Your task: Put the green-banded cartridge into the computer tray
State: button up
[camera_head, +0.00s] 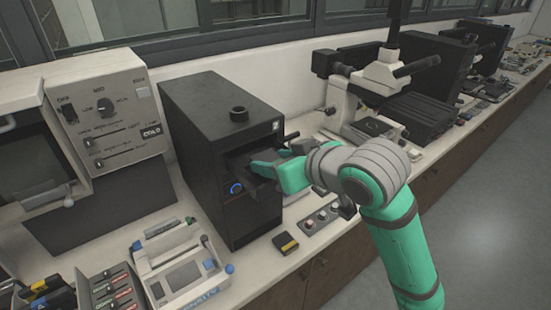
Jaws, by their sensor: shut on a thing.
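The computer is a black upright case (205,150) on the counter, with a blue-ringed knob low on its front. Its tray (240,162) looks like a dark slab at the opening in the upper front. I cannot tell whether this is a cartridge or part of the tray. No green band can be made out. A dark cartridge with a yellow band (286,243) lies on the counter before the computer.
A panel with several knobs (320,217) lies right of the yellow-banded cartridge. A white device with a screen (182,272) and a slider box (112,290) stand at front left. A microscope (375,90) stands behind my arm. The floor at right is clear.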

jog(key=shift+s+f, duration=0.1)
jog(key=shift+f, duration=0.15)
jog(key=o, duration=1.1)
jog(key=shift+r, duration=0.15)
jog(key=shift+s+d+r, duration=0.1)
jog(key=shift+d+r, duration=0.05)
jog(key=shift+r, duration=0.45)
jog(key=v, duration=1.1)
jog(key=shift+s+d, duration=0.15)
jog(key=shift+s, duration=0.15)
